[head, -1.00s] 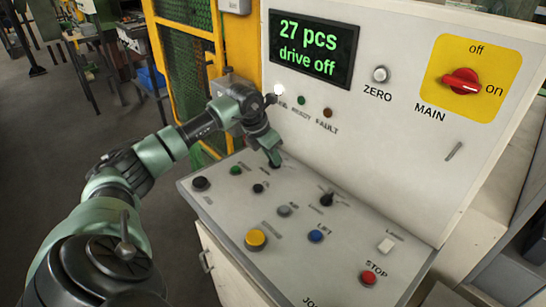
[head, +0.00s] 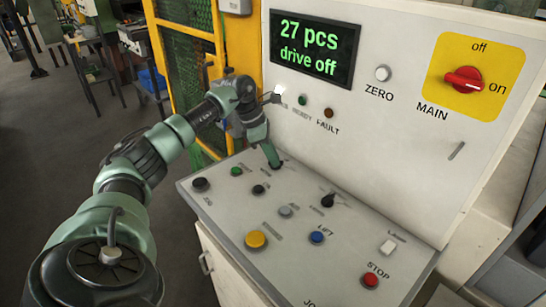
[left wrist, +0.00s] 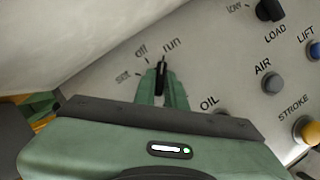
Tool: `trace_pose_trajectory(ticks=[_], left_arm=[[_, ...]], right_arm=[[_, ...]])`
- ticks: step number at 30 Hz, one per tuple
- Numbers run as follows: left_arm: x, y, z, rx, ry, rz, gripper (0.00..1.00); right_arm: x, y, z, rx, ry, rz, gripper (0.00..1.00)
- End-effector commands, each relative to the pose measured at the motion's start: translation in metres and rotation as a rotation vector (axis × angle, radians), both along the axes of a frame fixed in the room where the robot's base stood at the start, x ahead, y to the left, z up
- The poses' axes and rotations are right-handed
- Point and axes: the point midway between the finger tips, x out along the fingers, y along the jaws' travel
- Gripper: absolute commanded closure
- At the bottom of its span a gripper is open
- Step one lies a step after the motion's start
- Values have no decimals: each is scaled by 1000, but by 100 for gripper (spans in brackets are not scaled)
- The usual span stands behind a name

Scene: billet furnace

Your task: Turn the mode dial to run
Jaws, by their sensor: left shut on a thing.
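The mode dial (left wrist: 161,78) is a small black knob with the labels set, off and run around it in the left wrist view. My left gripper (left wrist: 161,88) is shut on the dial, one green finger on each side. The knob's visible end points up in that view, between off and run and closer to run. In the head view my left gripper (head: 274,162) reaches down to the back left of the sloped panel and hides most of the dial. My right gripper is in neither view.
The sloped panel (head: 219,211) carries several buttons close by, including a green button (head: 236,171) and a black load knob (head: 328,200). The display (head: 311,48) reads "27 pcs, drive off". The red main switch (head: 464,79) points to on. A yellow-framed mesh guard stands behind my arm.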

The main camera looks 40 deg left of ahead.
Motion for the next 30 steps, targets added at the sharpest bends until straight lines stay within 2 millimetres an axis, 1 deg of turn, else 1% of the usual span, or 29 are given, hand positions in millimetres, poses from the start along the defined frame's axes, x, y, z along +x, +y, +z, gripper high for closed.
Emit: trace_pose_trajectory(ticks=[9, 20, 21, 23, 30], left_arm=[[2, 1, 2, 1, -6, -66, 100], [1, 1, 2, 1, -6, -70, 100], [1, 1, 2, 1, -6, -70, 83], [1, 1, 2, 1, -6, -69, 66], [1, 1, 1, 1, -3, -69, 66]], right_arm=[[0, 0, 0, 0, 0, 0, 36], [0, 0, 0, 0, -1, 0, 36], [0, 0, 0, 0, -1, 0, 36], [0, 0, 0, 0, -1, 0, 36], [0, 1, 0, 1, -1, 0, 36]])
